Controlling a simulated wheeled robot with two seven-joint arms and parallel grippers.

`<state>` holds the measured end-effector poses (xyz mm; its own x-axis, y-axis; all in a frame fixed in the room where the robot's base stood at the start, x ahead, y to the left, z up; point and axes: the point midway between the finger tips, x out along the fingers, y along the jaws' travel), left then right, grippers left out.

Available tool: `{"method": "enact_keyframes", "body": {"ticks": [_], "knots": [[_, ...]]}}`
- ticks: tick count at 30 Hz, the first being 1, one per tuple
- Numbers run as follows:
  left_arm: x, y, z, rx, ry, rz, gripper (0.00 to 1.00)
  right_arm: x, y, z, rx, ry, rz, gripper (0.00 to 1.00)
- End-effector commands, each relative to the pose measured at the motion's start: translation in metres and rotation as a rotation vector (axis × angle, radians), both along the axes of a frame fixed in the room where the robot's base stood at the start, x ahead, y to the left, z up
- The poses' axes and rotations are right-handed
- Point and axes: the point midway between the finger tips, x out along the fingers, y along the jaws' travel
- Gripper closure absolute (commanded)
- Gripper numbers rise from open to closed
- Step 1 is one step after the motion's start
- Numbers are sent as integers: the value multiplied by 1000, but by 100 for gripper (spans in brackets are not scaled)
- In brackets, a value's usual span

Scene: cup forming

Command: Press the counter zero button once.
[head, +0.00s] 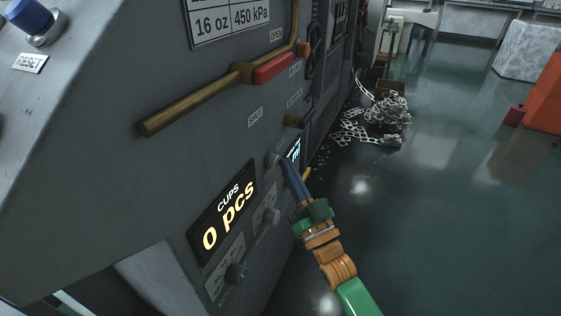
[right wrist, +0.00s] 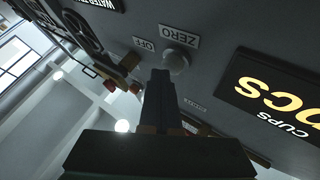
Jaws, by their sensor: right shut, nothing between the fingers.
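The counter display (head: 222,213) on the grey machine front reads "CUPS 0 pcs"; part of it also shows in the right wrist view (right wrist: 275,95). The zero button (right wrist: 177,62) is a round grey knob beside a ZERO label (right wrist: 179,37); in the head view a small round knob (head: 272,160) shows at the fingertips. My right gripper (head: 286,164) is shut and empty, its fingertips (right wrist: 160,73) right at the button. I cannot tell whether they touch it. My left gripper is out of view.
A brown bar with a red grip (head: 272,69) sticks out above. A blue RESET button (head: 30,15) is at upper left. Metal scrap (head: 385,115) lies on the floor beyond. The floor at right is open.

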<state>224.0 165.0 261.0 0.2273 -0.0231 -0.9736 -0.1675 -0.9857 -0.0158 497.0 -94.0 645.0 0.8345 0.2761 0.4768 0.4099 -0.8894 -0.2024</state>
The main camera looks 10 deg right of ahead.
Motion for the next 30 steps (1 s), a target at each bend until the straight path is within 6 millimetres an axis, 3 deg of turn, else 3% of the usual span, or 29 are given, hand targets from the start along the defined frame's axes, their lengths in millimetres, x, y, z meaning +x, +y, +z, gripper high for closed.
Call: {"method": "enact_keyframes", "body": {"ticks": [23, 30], "knots": [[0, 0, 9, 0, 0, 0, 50, -11, -16, 0, 0, 1, 0, 100], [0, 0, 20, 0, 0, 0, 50, -24, -34, 1, -2, 1, -1, 100]]}}
